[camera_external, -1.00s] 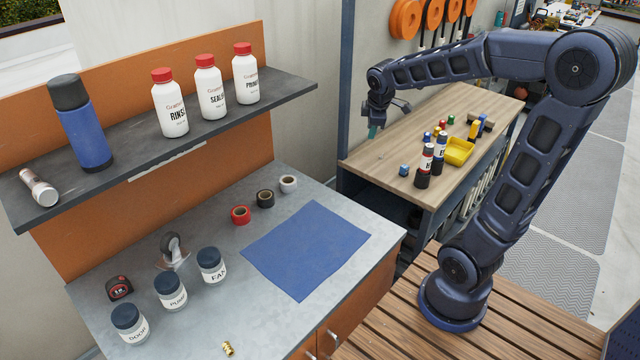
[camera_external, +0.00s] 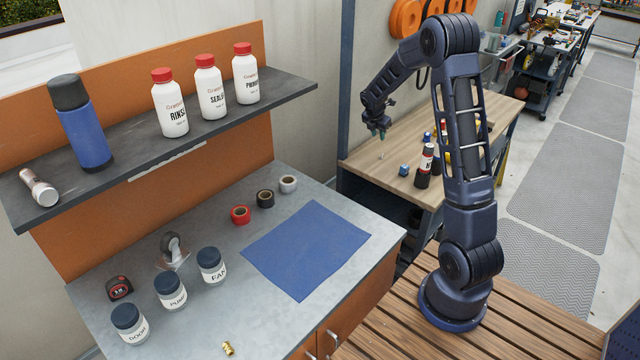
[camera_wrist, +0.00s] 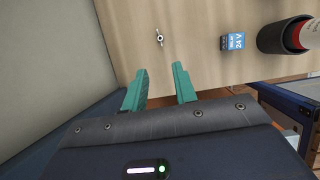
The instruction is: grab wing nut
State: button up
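The wing nut (camera_wrist: 159,38) is a small metal piece with two wings, lying on the wooden bench top in the wrist view. In the external view the wing nut (camera_external: 380,156) is a tiny grey speck on the bench near its left end. My gripper (camera_wrist: 160,80) has two green fingers, spread apart with nothing between them. In the wrist view the wing nut lies beyond the fingertips, roughly in line with the gap. In the external view my gripper (camera_external: 380,133) hangs above the bench, over the wing nut's area.
A blue relay box (camera_wrist: 232,42) and a dark holder (camera_wrist: 272,40) with a red and white can stand right of the wing nut. A wall borders the bench (camera_wrist: 205,75) at left. The wood around the wing nut is clear.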

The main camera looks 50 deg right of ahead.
aim_at(382, 156)
jog(key=shift+n, duration=0.6)
jog(key=shift+d+r+x, duration=0.1)
jog(key=shift+d+x, duration=0.15)
jog(key=shift+x, duration=2.2)
jog(key=shift+d+r+x, duration=0.1)
jog(key=shift+d+x, duration=0.2)
jog(key=shift+x, duration=2.15)
jog(key=shift+d+r+x, duration=0.15)
jog(key=shift+d+x, duration=0.1)
jog(key=shift+x, duration=2.2)
jog(key=shift+w, duration=0.1)
jog(key=shift+c, duration=0.2)
grip_shut()
